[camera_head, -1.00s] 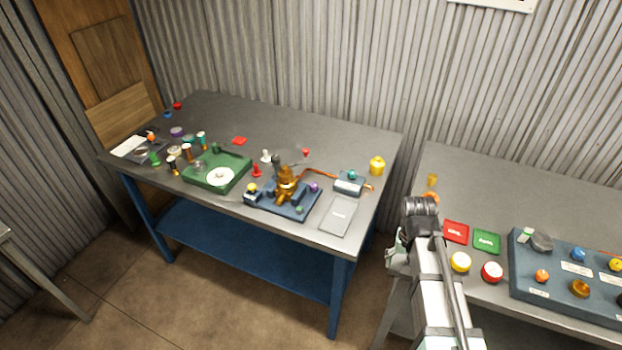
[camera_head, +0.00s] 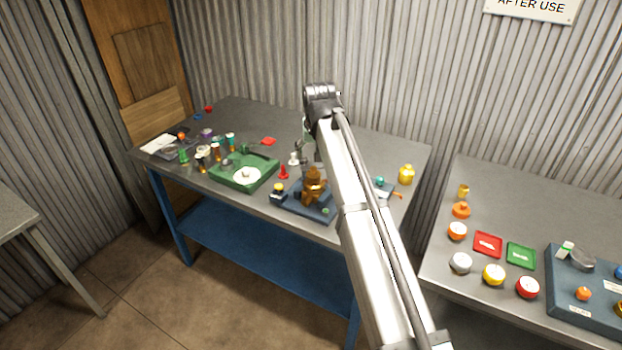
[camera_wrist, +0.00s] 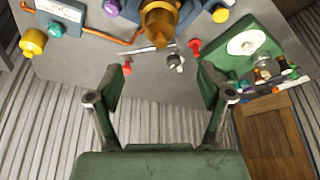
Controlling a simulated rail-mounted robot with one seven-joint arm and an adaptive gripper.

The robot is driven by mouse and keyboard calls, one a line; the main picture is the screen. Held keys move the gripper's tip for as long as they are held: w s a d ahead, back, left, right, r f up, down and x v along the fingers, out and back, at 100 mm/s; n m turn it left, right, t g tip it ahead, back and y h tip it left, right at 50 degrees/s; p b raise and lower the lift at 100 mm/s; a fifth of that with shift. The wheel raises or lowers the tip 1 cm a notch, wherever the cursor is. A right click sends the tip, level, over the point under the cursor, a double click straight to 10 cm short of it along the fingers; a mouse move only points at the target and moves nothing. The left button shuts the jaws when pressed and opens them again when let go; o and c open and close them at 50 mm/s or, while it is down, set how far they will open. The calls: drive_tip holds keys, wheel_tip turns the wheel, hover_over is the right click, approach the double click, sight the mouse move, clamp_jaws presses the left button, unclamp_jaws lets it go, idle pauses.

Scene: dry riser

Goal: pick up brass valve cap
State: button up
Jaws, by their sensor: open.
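A brass valve (camera_head: 313,186) stands upright on a dark blue base plate (camera_head: 295,204) on the left bench. In the wrist view its brass body (camera_wrist: 160,18) is at the top middle, with a rounded gold end towards me. I cannot tell whether this end is a separate cap. A small brass piece (camera_head: 463,191) also stands on the right bench. My gripper (camera_wrist: 162,78) is open and empty, with its two green fingers spread. The brass valve lies beyond the fingertips, apart from them.
A green tray (camera_head: 262,178) with a white disc is left of the valve. Red and grey small pieces stand close behind the base. A yellow knob (camera_head: 406,175) is at the bench's right end. The right bench (camera_head: 500,190) holds several caps and a blue panel.

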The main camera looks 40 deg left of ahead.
sight(314, 170)
drive_tip(key=p+x, duration=0.2)
drive_tip(key=x, duration=0.6)
drive_tip(key=shift+f, duration=0.15)
drive_tip(key=shift+p+x, duration=1.2)
drive_tip(key=shift+x, duration=1.45)
drive_tip(key=c, duration=1.4)
